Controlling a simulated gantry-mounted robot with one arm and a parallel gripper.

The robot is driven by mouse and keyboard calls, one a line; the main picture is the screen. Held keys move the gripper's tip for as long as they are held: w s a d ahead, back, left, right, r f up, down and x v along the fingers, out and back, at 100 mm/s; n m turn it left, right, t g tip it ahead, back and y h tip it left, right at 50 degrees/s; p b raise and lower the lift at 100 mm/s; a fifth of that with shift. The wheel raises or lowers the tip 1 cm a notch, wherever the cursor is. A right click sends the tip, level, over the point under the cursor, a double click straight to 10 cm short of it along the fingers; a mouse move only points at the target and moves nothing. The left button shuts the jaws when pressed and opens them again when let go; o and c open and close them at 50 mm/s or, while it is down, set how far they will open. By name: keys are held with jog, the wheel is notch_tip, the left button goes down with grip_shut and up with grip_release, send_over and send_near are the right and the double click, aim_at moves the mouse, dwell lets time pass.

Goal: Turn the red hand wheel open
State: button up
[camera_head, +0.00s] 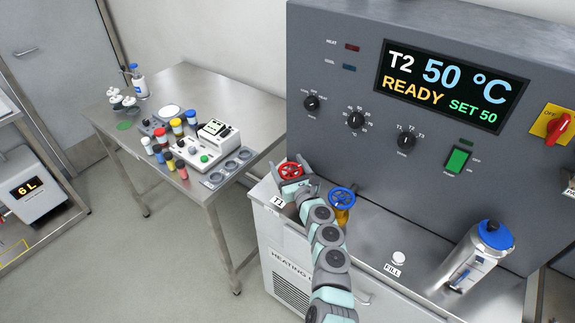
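The red hand wheel (291,170) sits at the left end of the heating unit's ledge, near the T1 label (278,201). My gripper (294,184) is at the front side of the red wheel, with its fingers close to or over the rim. The gripper hides the lower part of the wheel and its stem. I cannot tell whether the fingers touch the rim or how far apart they are. A blue hand wheel (342,197) on a yellow-brown stem stands just right of my gripper.
The grey panel (330,120) rises behind the wheels; its display reads T2, 50 °C, READY, SET 50. A metal flask with a blue lid (480,258) stands at the right, beyond the FILL cap (398,257). A steel table (215,95) with bottles and instruments is at the left.

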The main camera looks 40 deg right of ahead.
aim_at(287, 164)
jog(key=o, duration=0.3)
jog(key=shift+o, duration=0.2)
notch_tip(287, 164, up, 20)
jog(key=p, duration=1.1)
